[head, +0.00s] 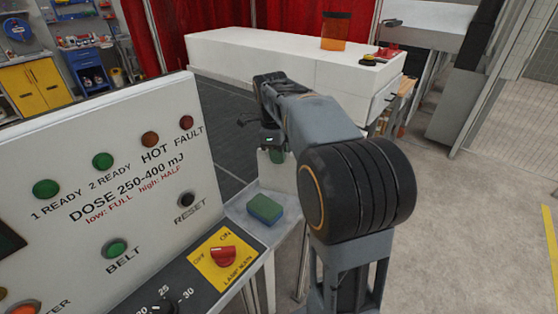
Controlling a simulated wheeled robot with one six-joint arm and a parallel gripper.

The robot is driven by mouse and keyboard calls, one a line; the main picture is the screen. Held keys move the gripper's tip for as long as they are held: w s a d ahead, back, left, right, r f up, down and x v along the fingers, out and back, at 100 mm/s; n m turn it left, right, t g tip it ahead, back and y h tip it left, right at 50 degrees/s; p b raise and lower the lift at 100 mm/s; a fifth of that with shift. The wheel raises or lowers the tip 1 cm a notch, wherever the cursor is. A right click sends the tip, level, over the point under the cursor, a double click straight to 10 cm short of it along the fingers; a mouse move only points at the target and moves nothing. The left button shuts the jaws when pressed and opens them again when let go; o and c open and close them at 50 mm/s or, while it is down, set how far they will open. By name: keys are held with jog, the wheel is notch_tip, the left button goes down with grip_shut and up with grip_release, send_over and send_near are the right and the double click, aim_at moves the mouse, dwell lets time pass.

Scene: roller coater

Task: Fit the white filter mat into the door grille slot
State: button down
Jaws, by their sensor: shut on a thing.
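My gripper (274,152) hangs at the end of my arm, past the right edge of the control panel, and is small and partly hidden by my own arm. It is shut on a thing. A pale flat piece (276,178) shows just below it and looks like the white filter mat, but its edges blend with the pale surfaces around it. I cannot make out the door grille slot.
The control panel (120,165) with lamps and a red main switch (223,256) fills the left. A blue-green sponge (265,208) lies on a narrow ledge (240,212). A long white bench (270,58) with an orange container (335,30) stands behind. Floor at right is clear.

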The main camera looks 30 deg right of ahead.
aim_at(279, 173)
jog(key=shift+f, duration=1.35)
jog(key=shift+f, duration=0.2)
jog(key=c, duration=1.1)
grip_release()
jog(key=shift+r, duration=0.1)
